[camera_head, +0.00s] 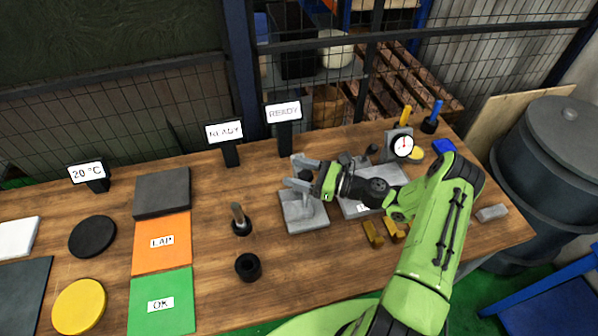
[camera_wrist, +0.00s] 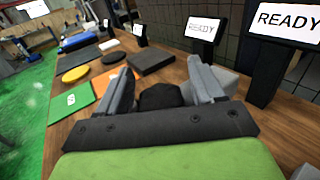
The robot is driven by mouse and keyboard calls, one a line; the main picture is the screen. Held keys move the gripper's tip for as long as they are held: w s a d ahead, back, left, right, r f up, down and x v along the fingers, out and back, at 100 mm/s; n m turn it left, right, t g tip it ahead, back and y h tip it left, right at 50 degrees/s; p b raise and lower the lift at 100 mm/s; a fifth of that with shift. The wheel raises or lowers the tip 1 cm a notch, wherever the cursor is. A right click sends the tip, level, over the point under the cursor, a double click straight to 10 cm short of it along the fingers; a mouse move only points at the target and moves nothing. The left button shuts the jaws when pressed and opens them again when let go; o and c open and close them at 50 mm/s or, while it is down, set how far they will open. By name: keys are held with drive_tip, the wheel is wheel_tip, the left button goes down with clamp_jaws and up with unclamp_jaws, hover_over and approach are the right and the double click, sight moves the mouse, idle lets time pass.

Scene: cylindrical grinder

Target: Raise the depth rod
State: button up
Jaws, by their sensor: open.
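A grey block (camera_head: 304,218) stands on the wooden bench with a short upright part on it, partly hidden by my gripper. I cannot tell for sure which part is the depth rod. A dark rounded piece (camera_wrist: 160,97) lies between my fingers in the wrist view; it may be the knob at the top of that upright part. My gripper (camera_head: 297,174) is open just above the block, with its fingers pointing left. In the wrist view my gripper (camera_wrist: 158,74) has its fingers spread on either side of the dark piece, and contact is unclear.
A grey plate (camera_head: 375,190) and a dial gauge (camera_head: 403,146) stand to the right, with brass blocks (camera_head: 383,232) in front. A pin in a black holder (camera_head: 240,220) and a black ring (camera_head: 248,266) stand left. Two READY signs (camera_head: 284,113) stand behind.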

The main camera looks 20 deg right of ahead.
clamp_jaws()
wheel_tip(320, 180, up, 6)
drive_tip(key=p, duration=0.4)
drive_tip(key=shift+w+r, duration=0.1)
drive_tip(key=shift+c, duration=1.2)
unclamp_jaws()
drive_tip(key=shift+o, duration=1.1)
